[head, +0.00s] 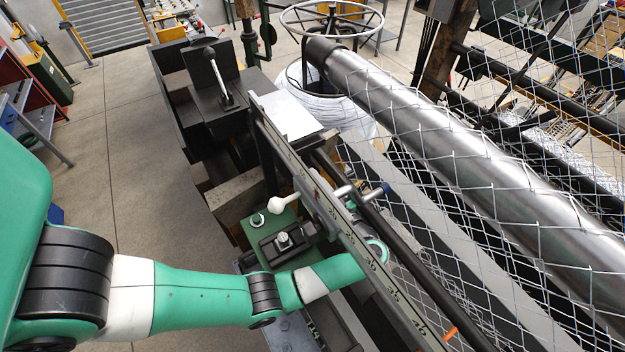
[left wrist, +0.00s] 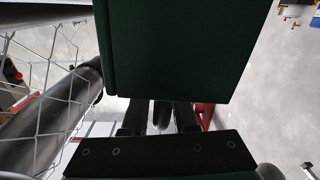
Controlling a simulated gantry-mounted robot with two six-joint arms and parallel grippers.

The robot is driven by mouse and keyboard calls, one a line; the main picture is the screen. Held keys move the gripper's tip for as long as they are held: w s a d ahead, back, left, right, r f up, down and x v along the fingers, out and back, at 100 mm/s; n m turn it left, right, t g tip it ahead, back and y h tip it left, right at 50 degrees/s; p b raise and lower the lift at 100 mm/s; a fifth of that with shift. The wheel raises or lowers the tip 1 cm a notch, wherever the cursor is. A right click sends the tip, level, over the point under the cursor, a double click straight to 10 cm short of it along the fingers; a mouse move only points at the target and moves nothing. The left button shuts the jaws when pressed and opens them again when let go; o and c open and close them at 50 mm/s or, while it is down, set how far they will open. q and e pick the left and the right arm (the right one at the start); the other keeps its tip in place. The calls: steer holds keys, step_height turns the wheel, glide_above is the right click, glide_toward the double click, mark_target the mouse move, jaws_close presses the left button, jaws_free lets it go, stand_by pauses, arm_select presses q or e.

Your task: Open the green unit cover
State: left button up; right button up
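A dark green box-like panel (left wrist: 185,50), which looks like the green unit's cover, fills the upper middle of the left wrist view. Its lower edge is close in front of my left gripper (left wrist: 160,118). The dark finger shapes run up behind that edge, so their tips are hidden. I cannot tell whether they touch the panel or hold anything. In the head view my left arm reaches in from the left, and its wrist passes behind the numbered rail, where the gripper is hidden. A green block (head: 262,245) with bolts and a black clamp lies beside the wrist. My right gripper is not in view.
The numbered rail (head: 362,252) runs diagonally past my left wrist. A lever with a white knob (head: 279,205) stands close to it. A large steel roller (head: 470,170) and chain-link mesh (head: 420,150) occupy the right. Open floor (head: 125,150) lies at left.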

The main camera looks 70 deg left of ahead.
arm_select(q)
jaws_close()
stand_by(1.1)
